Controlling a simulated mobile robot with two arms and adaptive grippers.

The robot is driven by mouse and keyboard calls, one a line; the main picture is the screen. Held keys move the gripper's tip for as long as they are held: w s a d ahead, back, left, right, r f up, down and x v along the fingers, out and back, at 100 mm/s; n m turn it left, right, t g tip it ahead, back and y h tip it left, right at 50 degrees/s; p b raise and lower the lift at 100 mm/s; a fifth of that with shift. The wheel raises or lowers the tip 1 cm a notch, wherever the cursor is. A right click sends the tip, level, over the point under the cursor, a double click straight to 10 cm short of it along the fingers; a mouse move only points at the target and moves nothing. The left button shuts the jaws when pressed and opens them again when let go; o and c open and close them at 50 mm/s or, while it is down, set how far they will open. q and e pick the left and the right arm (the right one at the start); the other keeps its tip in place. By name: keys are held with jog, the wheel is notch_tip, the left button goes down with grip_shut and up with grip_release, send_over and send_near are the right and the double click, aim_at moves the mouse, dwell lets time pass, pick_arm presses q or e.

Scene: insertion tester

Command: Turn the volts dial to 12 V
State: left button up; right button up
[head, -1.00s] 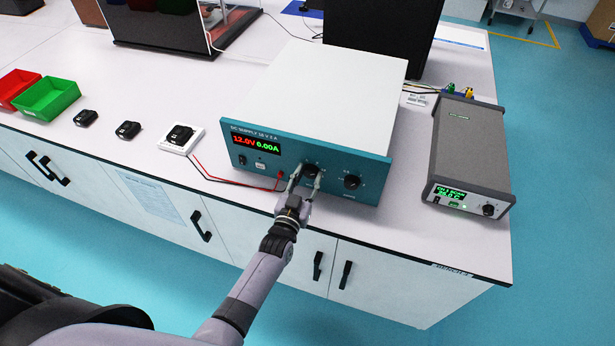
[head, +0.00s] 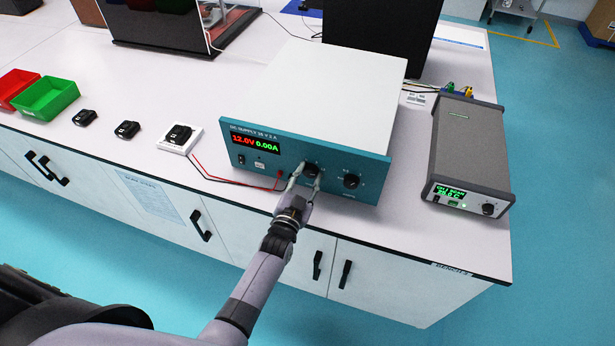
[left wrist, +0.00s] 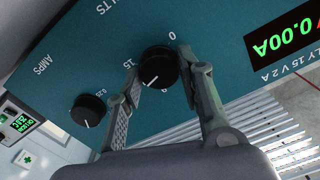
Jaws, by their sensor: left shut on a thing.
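The teal-fronted DC supply (head: 300,165) stands on the bench, and its display (head: 255,143) reads 12.0V in red and 0.00A in green. The volts dial (head: 312,171) is a round black knob on its front panel. It also shows in the left wrist view (left wrist: 157,67), where its white pointer line is visible. My left gripper (head: 308,178) is shut on the volts dial, with one finger on each side of the knob. My right gripper is not in view.
The amps dial (head: 351,181) sits just right of the volts dial. A grey instrument (head: 470,150) stands to the right. Red and black leads run from the supply toward a white pad (head: 180,138). Green (head: 48,99) and red bins are at the far left.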

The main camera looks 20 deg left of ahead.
pick_arm(q)
jog(key=o, duration=1.2)
jog(key=shift+c, duration=0.2)
jog(key=s, duration=1.2)
jog(key=shift+a, duration=0.2)
